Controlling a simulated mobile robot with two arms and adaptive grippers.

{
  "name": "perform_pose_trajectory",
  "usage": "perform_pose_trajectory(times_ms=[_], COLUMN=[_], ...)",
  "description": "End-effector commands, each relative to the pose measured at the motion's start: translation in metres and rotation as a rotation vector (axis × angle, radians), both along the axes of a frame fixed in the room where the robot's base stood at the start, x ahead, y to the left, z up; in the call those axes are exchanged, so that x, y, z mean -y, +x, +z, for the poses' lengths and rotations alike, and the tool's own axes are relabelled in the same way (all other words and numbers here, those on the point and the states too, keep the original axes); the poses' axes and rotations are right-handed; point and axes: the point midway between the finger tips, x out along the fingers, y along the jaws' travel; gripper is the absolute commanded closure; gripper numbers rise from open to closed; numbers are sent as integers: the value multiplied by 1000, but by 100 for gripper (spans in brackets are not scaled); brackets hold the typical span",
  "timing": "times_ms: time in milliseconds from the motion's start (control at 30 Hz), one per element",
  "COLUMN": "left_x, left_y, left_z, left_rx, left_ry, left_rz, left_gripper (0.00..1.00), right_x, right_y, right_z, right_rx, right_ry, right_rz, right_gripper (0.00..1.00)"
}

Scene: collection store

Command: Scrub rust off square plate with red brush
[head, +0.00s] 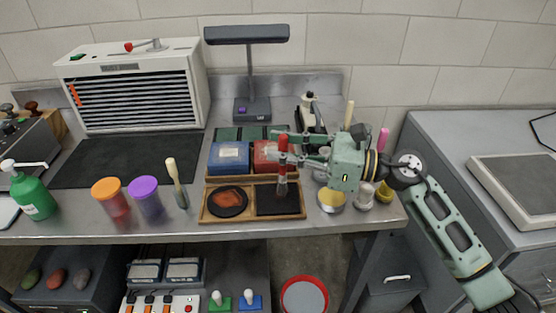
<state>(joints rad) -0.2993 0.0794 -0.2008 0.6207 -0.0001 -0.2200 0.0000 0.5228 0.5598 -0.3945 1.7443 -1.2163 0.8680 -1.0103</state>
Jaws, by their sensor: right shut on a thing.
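My right gripper (299,150) comes in from the right and is shut on the red brush (282,150). The brush stands upright, its bristle end down over the dark square plate (279,205) in the right half of a wooden tray (240,217). I cannot tell whether the bristles touch the plate. No rust colour can be made out on the square plate. A dark round plate (228,213) with an orange-brown rusty patch lies in the tray's left half. My left gripper is not in view.
Blue (229,157) and red (265,154) boxes stand right behind the tray. A wooden-handled brush (177,183), an orange-lidded jar (110,197) and a purple-lidded jar (146,197) stand left. A yellow-topped tin (331,199) stands right. The black mat (110,162) is clear.

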Motion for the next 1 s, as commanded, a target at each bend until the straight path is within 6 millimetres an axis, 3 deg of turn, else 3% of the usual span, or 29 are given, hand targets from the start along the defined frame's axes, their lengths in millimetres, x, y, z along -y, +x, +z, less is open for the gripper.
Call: perform_pose_trajectory(times_ms=[300, 1000], left_x=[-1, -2], left_y=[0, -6], left_z=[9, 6], left_rx=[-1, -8], left_ry=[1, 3], left_rz=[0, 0], left_gripper=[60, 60], right_x=[9, 10], right_y=[4, 0], right_z=[25, 24], right_rx=[1, 1], right_ry=[0, -1], right_rz=[-2, -4], right_gripper=[100, 100])
